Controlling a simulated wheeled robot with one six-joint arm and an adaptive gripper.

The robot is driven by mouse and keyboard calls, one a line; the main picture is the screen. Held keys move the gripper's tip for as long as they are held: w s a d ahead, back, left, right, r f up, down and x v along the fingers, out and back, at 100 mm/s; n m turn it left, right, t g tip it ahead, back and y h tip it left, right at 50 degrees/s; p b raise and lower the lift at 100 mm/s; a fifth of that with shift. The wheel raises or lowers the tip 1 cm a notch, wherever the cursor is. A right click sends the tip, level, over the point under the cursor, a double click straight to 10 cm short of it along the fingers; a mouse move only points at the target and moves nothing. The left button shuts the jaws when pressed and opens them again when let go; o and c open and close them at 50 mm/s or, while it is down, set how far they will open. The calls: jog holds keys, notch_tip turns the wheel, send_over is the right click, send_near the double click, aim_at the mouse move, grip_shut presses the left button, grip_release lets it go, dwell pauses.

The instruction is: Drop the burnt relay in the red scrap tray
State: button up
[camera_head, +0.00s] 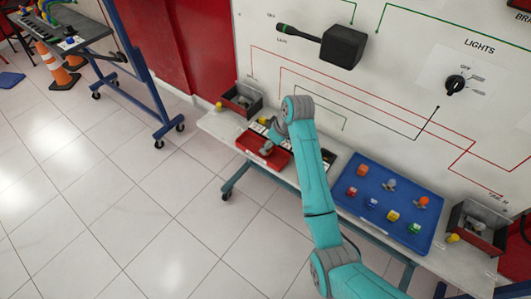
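A red tray (252,143) sits on the bench below the panel, partly hidden by my arm. My gripper (266,151) points down at the red tray, over or in it. The fingers are too small and hidden to tell whether they are open or shut, or hold anything. I cannot pick out a burnt relay for certain. Small coloured parts stand on a blue mat (381,177) to the right, among them an orange one (362,170), a grey one (390,184) and a green one (414,228).
A dark bin (241,97) stands at the bench's left end, another (478,226) at its right. The upright panel (400,70) with a black switch box (343,46) rises behind. A blue-framed stand (140,60) is at the left. The tiled floor (130,220) in front is clear.

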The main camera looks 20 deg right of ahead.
jog(key=v, duration=0.7)
jog(key=shift+r, duration=0.25)
dwell(0.4)
